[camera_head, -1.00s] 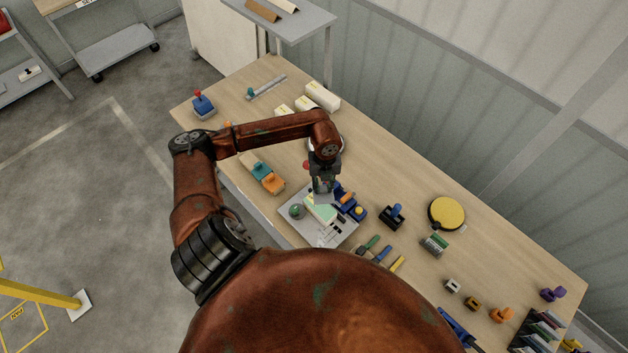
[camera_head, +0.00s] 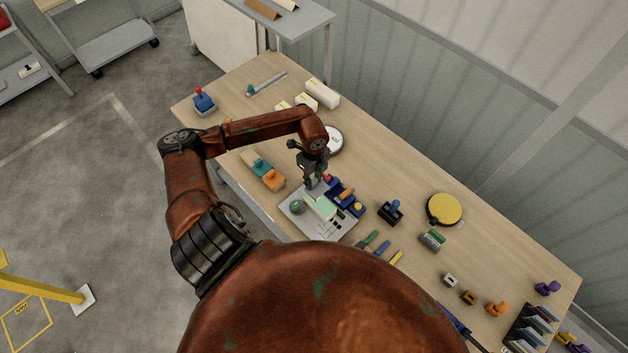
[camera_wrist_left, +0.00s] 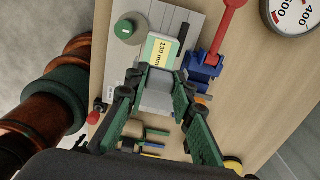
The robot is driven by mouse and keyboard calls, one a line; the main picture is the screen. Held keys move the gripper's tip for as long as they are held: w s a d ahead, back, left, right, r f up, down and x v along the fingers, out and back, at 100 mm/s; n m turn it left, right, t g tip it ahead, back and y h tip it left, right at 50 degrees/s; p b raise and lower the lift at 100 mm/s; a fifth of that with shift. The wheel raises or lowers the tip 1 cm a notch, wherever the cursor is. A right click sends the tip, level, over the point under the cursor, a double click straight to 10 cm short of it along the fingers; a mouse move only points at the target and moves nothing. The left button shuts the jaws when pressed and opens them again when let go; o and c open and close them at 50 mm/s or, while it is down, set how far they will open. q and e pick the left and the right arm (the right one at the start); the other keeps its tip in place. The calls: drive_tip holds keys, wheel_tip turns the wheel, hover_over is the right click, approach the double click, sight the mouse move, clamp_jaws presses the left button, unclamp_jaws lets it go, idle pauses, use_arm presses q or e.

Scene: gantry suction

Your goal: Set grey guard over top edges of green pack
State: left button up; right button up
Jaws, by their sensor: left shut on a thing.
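The green pack (camera_head: 321,207) lies on a pale grey plate (camera_head: 330,233) in the head view. In the left wrist view the pack (camera_wrist_left: 160,53) shows a pale label reading "130 mm". My left gripper (camera_head: 314,184) is at the pack's upper-left end. In the left wrist view my left gripper (camera_wrist_left: 157,101) is shut on the grey guard (camera_wrist_left: 156,94), which sits between the green-padded fingers. The guard overlaps the near end of the pack in that view; I cannot tell whether they touch.
A round green knob (camera_head: 296,207) stands on the plate beside the pack. A blue clamp (camera_head: 345,196) with a red handle (camera_wrist_left: 229,25) is close on the other side. A dial gauge (camera_wrist_left: 292,14) lies beyond. Tools (camera_head: 382,248) lie nearer.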

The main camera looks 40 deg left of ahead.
sight(314, 192)
use_arm(q)
drive_tip(key=shift+f+b, duration=2)
drive_tip(key=shift+f, duration=0.9)
drive_tip(key=shift+f+b, duration=1.2)
drive_tip(key=shift+f, duration=0.5)
drive_tip(key=o, duration=1)
drive_tip(key=shift+r, duration=0.1)
wheel_tip(314, 192, up, 12)
drive_tip(key=shift+d, duration=0.1)
